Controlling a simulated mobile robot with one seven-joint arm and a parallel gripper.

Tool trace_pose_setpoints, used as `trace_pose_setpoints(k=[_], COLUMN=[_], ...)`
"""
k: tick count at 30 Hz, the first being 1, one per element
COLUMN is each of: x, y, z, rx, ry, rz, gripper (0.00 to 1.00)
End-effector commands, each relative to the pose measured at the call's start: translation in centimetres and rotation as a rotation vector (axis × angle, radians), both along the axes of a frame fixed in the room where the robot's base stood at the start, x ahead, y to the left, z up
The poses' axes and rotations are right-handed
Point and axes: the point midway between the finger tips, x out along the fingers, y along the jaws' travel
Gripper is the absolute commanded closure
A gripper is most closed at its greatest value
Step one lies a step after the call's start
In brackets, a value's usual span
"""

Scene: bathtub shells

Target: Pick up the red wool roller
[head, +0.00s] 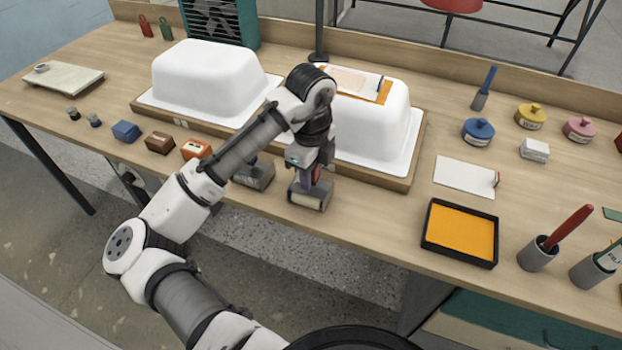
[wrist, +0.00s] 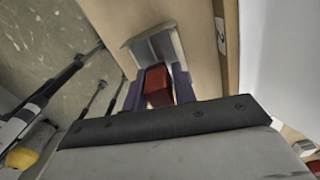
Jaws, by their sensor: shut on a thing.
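The red wool roller shows as a red grip (wrist: 158,86) with a grey frame (wrist: 157,50) beyond it in the wrist view. In the head view, its grey body with a cream front (head: 308,196) is near the table's front edge, in front of the right white tub shell. My gripper (head: 311,177) points down and is shut on the red grip, with a finger on each side of it in the wrist view. I cannot tell whether the roller touches the table. Part of the grip is hidden by the fingers.
A similar grey tool (head: 254,177) lies close to the left. Two white tub shells (head: 205,78) (head: 385,130) stand on wooden boards behind. An orange tray (head: 460,234) and white sheet (head: 465,175) lie to the right. Small blocks (head: 160,142) line the left front.

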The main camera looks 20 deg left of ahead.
Motion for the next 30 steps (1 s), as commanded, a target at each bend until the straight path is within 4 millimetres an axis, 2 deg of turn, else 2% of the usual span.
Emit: trace_pose_setpoints(k=[5,8,11,21,27,30], x=[0.0,0.1,0.1,0.1,0.0,0.0], y=[0.0,0.0,0.1,0.1,0.0,0.1], z=[1.1,2.4,4.5,13.9,17.8,18.9], rx=[0.002,0.003,0.006,0.006,0.004,0.003], ry=[0.0,-0.003,-0.003,-0.003,-0.003,-0.002], rz=[0.0,-0.001,0.001,0.001,0.0,0.0], gripper=[1.0,1.0,1.0,1.0,1.0,1.0])
